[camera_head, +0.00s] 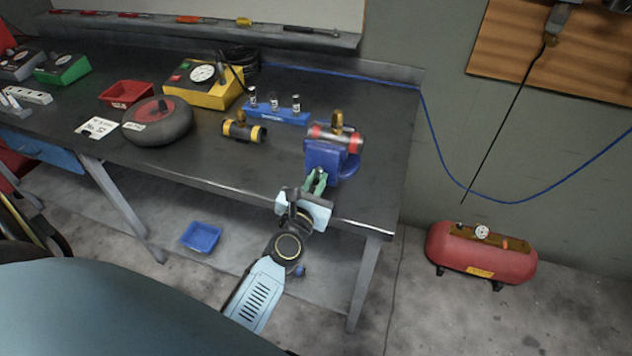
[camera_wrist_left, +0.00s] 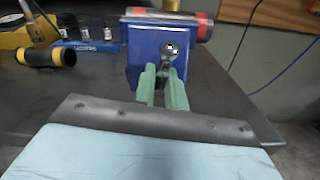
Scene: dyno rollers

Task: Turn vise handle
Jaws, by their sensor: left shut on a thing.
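The blue vise (camera_head: 343,166) stands at the front right edge of the dark workbench. A grey cylinder with red bands (camera_head: 347,139) sits at its top. In the left wrist view the vise (camera_wrist_left: 137,62) faces me, with a round metal screw end (camera_wrist_left: 171,49) on its front. My left gripper (camera_head: 318,180) has green fingers and is at the front of the vise, just below that screw end. In the left wrist view its fingers (camera_wrist_left: 163,78) are close together, shut on the vise handle, which is mostly hidden between them. My right gripper is not in view.
On the workbench (camera_head: 270,165), a blue rack (camera_head: 275,114) and a yellow-black cylinder (camera_head: 244,131) stand left of the vise. A wheel (camera_head: 158,125) lies farther left. A red air tank (camera_head: 480,255) stands on the floor at right. A blue tray (camera_head: 201,237) is below the bench.

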